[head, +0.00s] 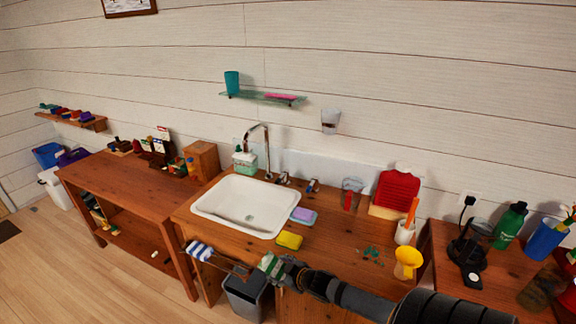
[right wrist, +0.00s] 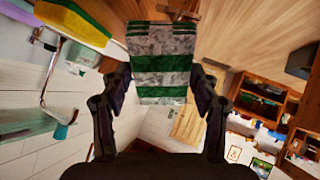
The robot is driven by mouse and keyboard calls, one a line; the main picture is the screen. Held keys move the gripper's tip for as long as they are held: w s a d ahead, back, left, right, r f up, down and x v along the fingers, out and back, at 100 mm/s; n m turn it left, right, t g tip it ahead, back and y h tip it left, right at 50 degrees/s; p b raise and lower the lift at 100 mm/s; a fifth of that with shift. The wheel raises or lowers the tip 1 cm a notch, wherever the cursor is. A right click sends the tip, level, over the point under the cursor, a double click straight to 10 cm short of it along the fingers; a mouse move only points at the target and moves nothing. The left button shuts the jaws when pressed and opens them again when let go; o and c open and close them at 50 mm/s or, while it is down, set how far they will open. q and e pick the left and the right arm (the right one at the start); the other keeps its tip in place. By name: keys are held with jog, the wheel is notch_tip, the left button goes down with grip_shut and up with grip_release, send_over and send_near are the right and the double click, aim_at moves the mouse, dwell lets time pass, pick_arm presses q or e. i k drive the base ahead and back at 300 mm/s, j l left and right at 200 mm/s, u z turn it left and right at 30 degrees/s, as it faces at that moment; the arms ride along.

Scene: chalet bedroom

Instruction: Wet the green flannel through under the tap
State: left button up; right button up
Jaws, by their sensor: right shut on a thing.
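The green flannel, green and white striped, shows small in the head view (head: 267,262) and large in the right wrist view (right wrist: 162,65). Its pale stripes look mottled grey. My right gripper (head: 277,268) is shut on it, in front of the counter's front edge and to the right of the basin. In the right wrist view a finger (right wrist: 205,88) stands at each side of the cloth. The tap (head: 258,140) is a tall curved metal spout behind the white basin (head: 208,200). I cannot tell whether water runs. My left gripper is not in view.
A yellow-green sponge (head: 289,240) and a purple sponge (head: 303,215) lie right of the basin. A blue-striped cloth (head: 199,250) hangs on a rail at the counter's front. A grey bin (head: 243,296) stands below. A yellow cup (head: 408,262) stands to the right.

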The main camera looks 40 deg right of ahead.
aim_at(314, 180)
jog(key=k+l+z, duration=0.1)
jog(key=k+z, duration=0.2)
jog(key=k, duration=0.35)
jog(key=z, duration=2.35)
jog(key=i+j, duration=0.1)
jog(key=j, duration=0.3)
jog(key=i+j, duration=0.1)
jog(key=j, duration=0.3)
jog(key=i+j, duration=0.1)
jog(key=j, duration=0.3)
jog(key=i+j, duration=0.1)
jog(key=j, duration=0.3)
jog(key=i+j, duration=0.1)
jog(key=j, duration=0.3)
jog(key=i+z, duration=0.05)
